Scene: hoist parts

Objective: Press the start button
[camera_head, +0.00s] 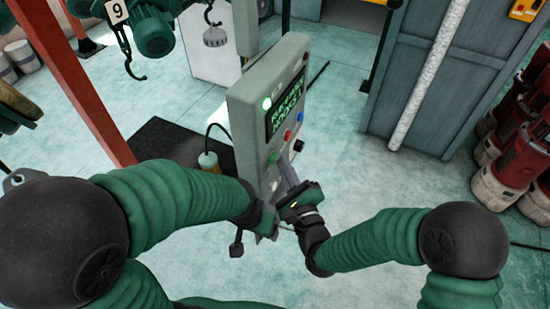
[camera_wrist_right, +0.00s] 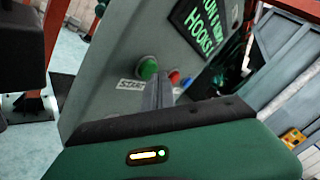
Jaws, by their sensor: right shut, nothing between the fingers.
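A grey control panel (camera_head: 243,115) stands upright in the middle of the head view. Its green button (camera_head: 272,158) sits low on the face, beside red and blue buttons. In the right wrist view the green button (camera_wrist_right: 147,68) has a white label (camera_wrist_right: 132,85) below it, too blurred to read surely. My right gripper (camera_head: 284,168) is shut and empty, its fingertips close to the panel face. In the right wrist view its fingers (camera_wrist_right: 158,90) point between the green and red (camera_wrist_right: 174,77) buttons; I cannot tell whether they touch. My left gripper (camera_head: 250,222) is beside the panel's lower edge, its fingers unclear.
A black knob (camera_head: 298,146) sits right of the green button. A hoist with a hook (camera_head: 131,62) hangs at upper left.

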